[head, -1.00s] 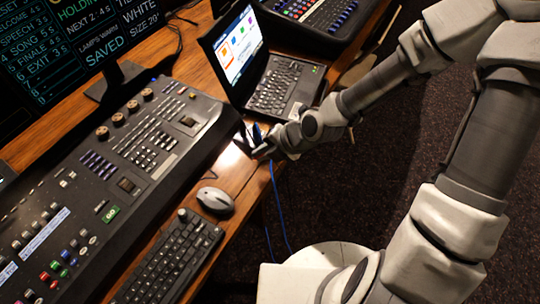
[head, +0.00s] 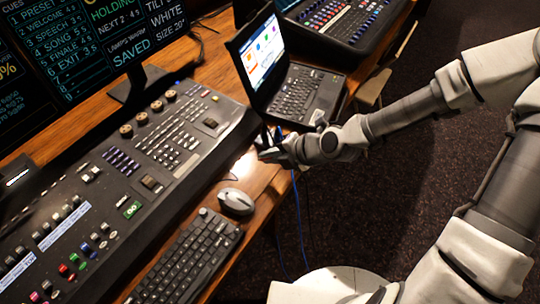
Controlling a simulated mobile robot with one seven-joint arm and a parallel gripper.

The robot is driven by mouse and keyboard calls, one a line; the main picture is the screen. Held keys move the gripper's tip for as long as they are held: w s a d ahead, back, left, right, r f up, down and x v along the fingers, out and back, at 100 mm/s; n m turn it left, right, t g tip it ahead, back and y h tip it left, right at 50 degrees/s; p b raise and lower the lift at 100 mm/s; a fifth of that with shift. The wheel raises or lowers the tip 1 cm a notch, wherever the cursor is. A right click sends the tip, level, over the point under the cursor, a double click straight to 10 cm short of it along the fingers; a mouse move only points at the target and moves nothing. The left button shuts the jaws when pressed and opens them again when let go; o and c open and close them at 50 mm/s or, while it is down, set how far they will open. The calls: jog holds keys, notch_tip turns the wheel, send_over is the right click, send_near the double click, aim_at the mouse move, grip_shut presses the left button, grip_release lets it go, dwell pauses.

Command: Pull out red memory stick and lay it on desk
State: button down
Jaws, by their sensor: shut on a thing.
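The laptop (head: 305,93) stands open on the desk (head: 262,178) with its screen lit. My gripper (head: 268,150) is low over the desk by the laptop's near left corner, between the laptop and the mouse. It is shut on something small. No red shows between the fingers; I take the held thing to be the red memory stick, hidden by the fingers and too small to make out.
A large mixing console (head: 110,190) fills the left. A mouse (head: 236,201) and keyboard (head: 188,258) lie in front. A blue cable (head: 297,215) hangs off the desk edge. Bare wood shows between gripper and mouse.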

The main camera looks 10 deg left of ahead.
jog(key=shift+f+b, duration=1.85)
jog(key=shift+f, duration=0.95)
jog(key=c, duration=1)
grip_release()
jog(key=shift+o, duration=0.6)
jog(key=shift+s, duration=0.1)
jog(key=shift+d+f, duration=0.1)
jog(key=shift+f, duration=0.05)
